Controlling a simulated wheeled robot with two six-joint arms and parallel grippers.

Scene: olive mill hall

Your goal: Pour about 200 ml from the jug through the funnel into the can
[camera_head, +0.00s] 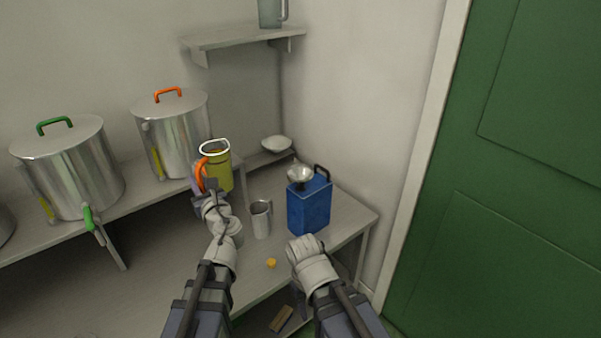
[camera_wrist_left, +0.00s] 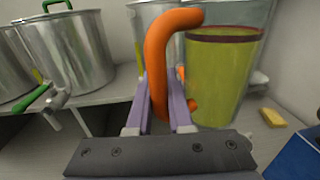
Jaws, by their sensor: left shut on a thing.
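The jug (camera_head: 218,172) is clear with a pale rim and an orange handle, and holds yellow-green liquid. It stands upright in my left gripper (camera_head: 207,188), which is shut on the handle. In the left wrist view the handle (camera_wrist_left: 158,65) sits between the fingers, with the jug (camera_wrist_left: 222,80) to its right. The blue can (camera_head: 309,208) stands on the bench to the right of the jug. The metal funnel (camera_head: 299,174) sits at the can's top. My right gripper (camera_head: 303,243) is just in front of the can; its fingers cannot be made out.
A metal cup (camera_head: 261,220) stands between the jug and can. A small orange cap (camera_head: 271,263) lies on the bench's front. Two lidded steel vats (camera_head: 75,170) stand left. A white bowl (camera_head: 277,143) is behind. A wall shelf (camera_head: 240,37) hangs above; a green door (camera_head: 510,180) is right.

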